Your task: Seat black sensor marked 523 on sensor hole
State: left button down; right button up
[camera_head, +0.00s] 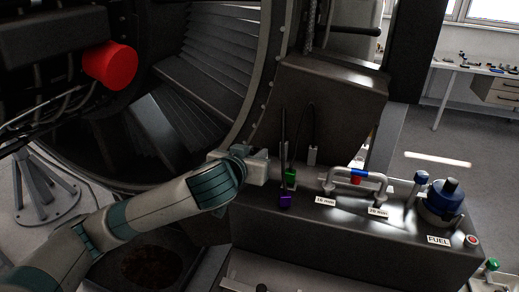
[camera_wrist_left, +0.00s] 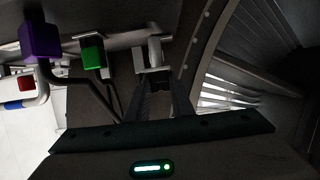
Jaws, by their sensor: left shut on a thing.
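My left gripper (camera_head: 274,162) reaches in from the left beside the dark engine housing. It is shut on a dark thing, taken as the black sensor, which is mostly hidden; no 523 marking is readable. In the left wrist view the two dark fingers (camera_wrist_left: 160,98) point at a grey block with a short pale cylinder (camera_wrist_left: 154,56). I cannot tell whether the fingers or the held thing touch it, and no sensor hole shows clearly. My right gripper is not in view.
A green connector (camera_head: 290,176) and a purple connector (camera_head: 285,201), with dark cables, sit close to my left gripper. A round fan duct curves behind.

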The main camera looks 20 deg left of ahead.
pick_arm(q)
jog(key=shift+s+d+r, duration=0.1)
jog(key=shift+s+d, duration=0.05)
dwell(0.3)
jog(key=shift+p, duration=0.3)
jog(key=shift+f+b, duration=0.3)
jog(key=shift+f, duration=0.3)
jog(key=shift+f+b, duration=0.3)
jog(key=shift+f, duration=2.2)
dwell(3.0)
jog(key=c, duration=1.1)
grip_release()
